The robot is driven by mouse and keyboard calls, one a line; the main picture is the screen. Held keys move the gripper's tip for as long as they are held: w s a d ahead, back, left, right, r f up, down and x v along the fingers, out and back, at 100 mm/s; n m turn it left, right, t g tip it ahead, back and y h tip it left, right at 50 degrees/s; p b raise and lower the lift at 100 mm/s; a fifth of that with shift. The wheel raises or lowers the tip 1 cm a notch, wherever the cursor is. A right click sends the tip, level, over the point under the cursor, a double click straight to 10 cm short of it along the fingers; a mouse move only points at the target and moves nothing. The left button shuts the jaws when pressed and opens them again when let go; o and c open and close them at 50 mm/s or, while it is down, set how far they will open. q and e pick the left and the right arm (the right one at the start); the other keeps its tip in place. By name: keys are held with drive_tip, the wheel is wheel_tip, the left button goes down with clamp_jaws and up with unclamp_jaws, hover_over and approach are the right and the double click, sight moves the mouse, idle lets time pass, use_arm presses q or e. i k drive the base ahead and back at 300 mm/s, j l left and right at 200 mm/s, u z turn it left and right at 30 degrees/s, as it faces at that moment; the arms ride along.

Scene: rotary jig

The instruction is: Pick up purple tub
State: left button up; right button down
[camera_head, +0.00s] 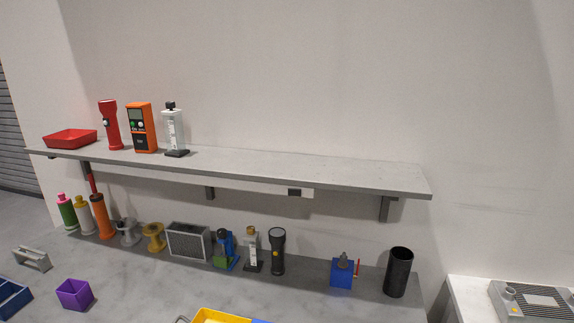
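The purple tub (75,294) is a small square open-topped box. It stands upright on the grey workbench (130,290), at the lower left of the head view. A blue bin is to its left and bare bench lies to its right. Neither of my grippers shows in the head view.
A blue bin (12,299) and a grey bracket (33,258) are near the tub. A yellow tray (220,316) is at the bottom edge. Bottles, spools and a black cylinder (399,272) line the back. A shelf (300,168) overhangs the bench.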

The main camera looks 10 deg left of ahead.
sight(75, 295)
drive_tip(key=u, duration=1.8)
